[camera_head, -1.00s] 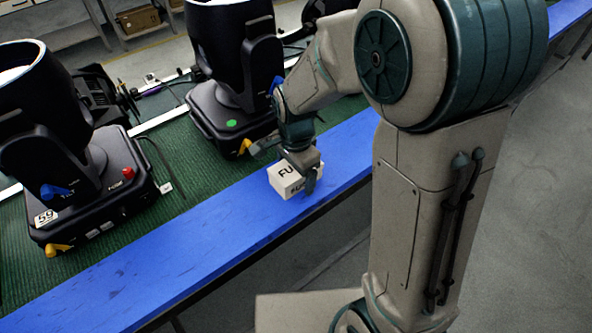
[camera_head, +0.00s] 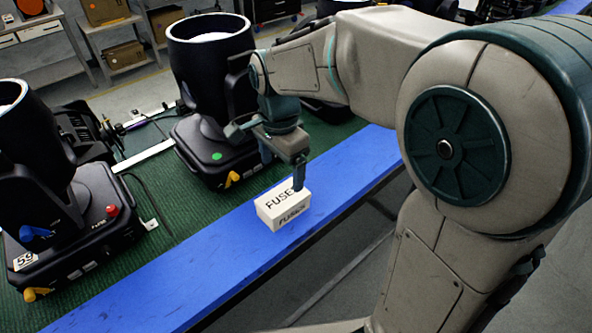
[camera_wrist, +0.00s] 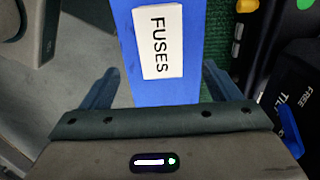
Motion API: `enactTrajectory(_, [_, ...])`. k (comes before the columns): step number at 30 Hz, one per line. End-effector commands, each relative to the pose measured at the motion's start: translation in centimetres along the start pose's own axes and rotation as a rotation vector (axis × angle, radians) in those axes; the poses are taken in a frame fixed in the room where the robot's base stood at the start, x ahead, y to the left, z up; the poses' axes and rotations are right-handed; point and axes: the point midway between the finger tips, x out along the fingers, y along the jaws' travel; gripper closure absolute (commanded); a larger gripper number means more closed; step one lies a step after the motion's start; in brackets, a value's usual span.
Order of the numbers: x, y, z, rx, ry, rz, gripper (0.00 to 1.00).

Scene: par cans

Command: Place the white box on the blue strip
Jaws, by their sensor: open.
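The white box (camera_head: 283,206), marked FUSES, sits on the blue strip (camera_head: 200,255) along the front edge of the green table. In the wrist view the box (camera_wrist: 158,42) lies on the strip (camera_wrist: 150,93), with blue on both sides of it. My gripper (camera_head: 283,172) is above and just behind the box. In the wrist view its two fingers (camera_wrist: 162,85) are spread wide and empty, with the box beyond and between their lines. The fingers do not appear to touch the box.
Black stage lights stand on the green table (camera_head: 150,190) behind the strip: one (camera_head: 208,100) near my gripper, another (camera_head: 55,200) at left. The floor (camera_head: 345,262) lies open in front of the strip. Shelves with cardboard boxes (camera_head: 115,50) stand far back.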

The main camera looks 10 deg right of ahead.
Motion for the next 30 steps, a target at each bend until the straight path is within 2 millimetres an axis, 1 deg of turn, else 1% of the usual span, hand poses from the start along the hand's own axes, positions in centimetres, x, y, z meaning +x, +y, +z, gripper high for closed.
enactTrajectory(2, [-0.2,0.1,0.0,-0.002,0.0,-0.002,0.17])
enactTrajectory(5, [-0.5,0.8,-0.3,-0.033,0.003,-0.012,0.17])
enactTrajectory(8, [-1.1,2.6,-1.0,-0.124,0.015,-0.041,0.17])
enactTrajectory(14, [-2.0,8.7,-2.5,-0.443,0.087,-0.12,0.17])
enactTrajectory(18, [-1.8,12.7,-2.9,-0.671,0.163,-0.149,0.17])
enactTrajectory(21, [-1.5,14.8,-2.9,-0.803,0.215,-0.155,0.17])
enactTrajectory(25, [-1.0,16.5,-2.8,-0.919,0.26,-0.151,0.17])
enactTrajectory(30, [-0.8,17.3,-2.8,-0.976,0.28,-0.147,0.17])
